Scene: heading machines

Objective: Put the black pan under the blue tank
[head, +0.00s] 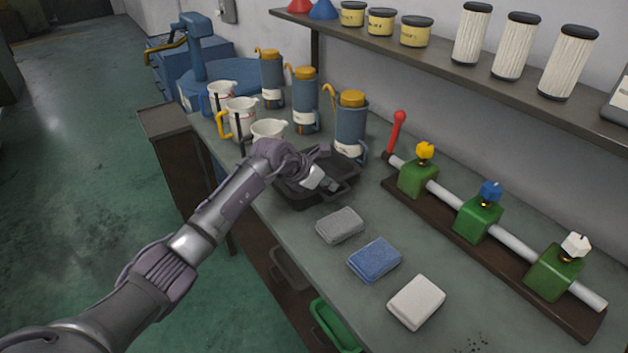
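The black pan (298,199) lies on the grey bench near its front edge, behind the grey sponge. My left gripper (327,183) is over the pan, with its fingers low at the pan's inside right part. The arm and wrist hide part of the pan, and I cannot tell whether the fingers are open or shut, or touch it. A blue tank-like machine (238,73) with a round top and an upright column stands at the far left end of the bench. The space under it is mostly hidden by jugs. My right gripper is not in view.
White jugs (240,118) and blue-grey cans with yellow lids (305,105) stand between pan and machine. Grey (340,225), blue (374,260) and white pads (416,302) lie in front. A green valve rack (478,219) is right. A green tray (335,328) sits below.

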